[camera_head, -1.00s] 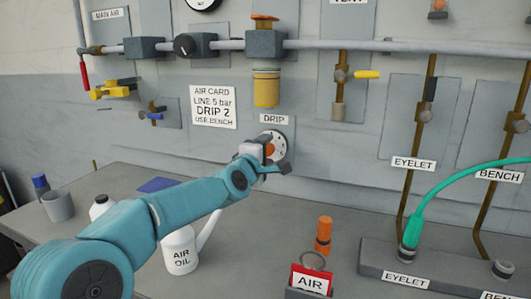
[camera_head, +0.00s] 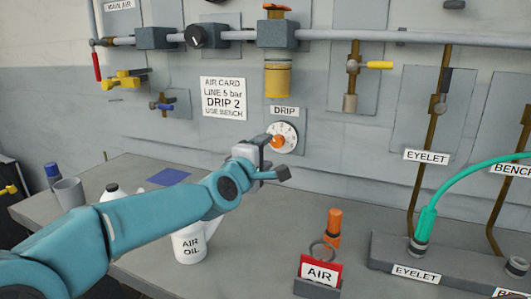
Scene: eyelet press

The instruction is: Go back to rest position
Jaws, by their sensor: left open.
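My left arm comes in from the left, and its teal links cross the bench. My left gripper (camera_head: 274,158) is open and empty, its jaws just below and in front of the DRIP dial. The DRIP dial (camera_head: 289,132) is a white round disc with an orange knob (camera_head: 278,141), set on a grey wall plate under the DRIP label (camera_head: 285,110). The upper finger shows close to the dial's lower left edge. I cannot tell whether it touches the dial. My right gripper is not in view.
The AIR OIL can (camera_head: 188,246) stands below my left arm. A red AIR tag (camera_head: 320,273) in a holder, an orange-capped bottle (camera_head: 333,228) and a hose manifold (camera_head: 450,265) with a green hose (camera_head: 455,185) are to the right. A grey cup (camera_head: 69,193) stands at left.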

